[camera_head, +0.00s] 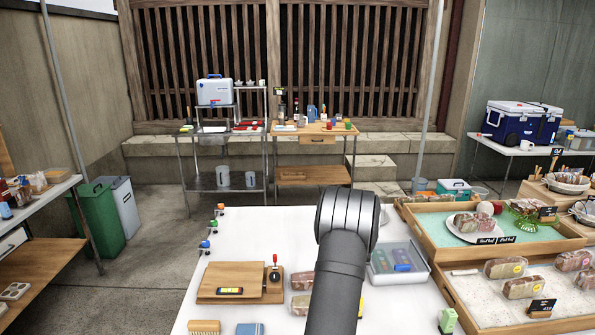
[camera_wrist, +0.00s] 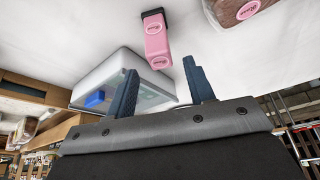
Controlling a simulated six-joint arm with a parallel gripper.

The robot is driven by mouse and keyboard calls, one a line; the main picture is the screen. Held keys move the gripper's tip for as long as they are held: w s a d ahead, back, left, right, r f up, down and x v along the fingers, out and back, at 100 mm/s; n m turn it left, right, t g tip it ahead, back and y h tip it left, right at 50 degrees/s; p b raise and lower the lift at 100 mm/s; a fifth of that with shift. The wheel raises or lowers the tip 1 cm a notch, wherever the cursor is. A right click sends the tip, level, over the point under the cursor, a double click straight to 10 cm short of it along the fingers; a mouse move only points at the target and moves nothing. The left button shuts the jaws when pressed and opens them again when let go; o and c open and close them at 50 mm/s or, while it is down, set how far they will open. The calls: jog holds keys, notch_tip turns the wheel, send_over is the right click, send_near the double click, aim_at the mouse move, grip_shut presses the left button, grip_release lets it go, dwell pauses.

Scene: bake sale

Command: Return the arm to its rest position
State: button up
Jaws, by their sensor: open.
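My gripper (camera_wrist: 163,84) shows in the wrist view with its two dark fingers spread apart and nothing between them. A small pink block-like item with an oval label (camera_wrist: 157,45) is on the white surface beyond the fingertips. I cannot tell the exact gap. In the head view my dark grey arm (camera_head: 339,270) rises from the bottom over the white table (camera_head: 270,225). Its far end hides the gripper there.
A clear bin (camera_head: 422,272) with blue and green items stands right of my arm, and also shows beside the fingers (camera_wrist: 152,91). A wooden board (camera_head: 213,283) lies to the left. Wooden trays (camera_head: 478,323) of bread fill the right. The table's back left is mostly clear.

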jog(key=x, duration=0.8)
jog(key=shift+f, duration=0.1)
jog(key=shift+s+r, duration=0.1)
jog(key=shift+r, duration=1.2)
notch_tip(320, 180, down, 2)
jog(key=shift+f, duration=0.1)
jog(key=v, duration=1.2)
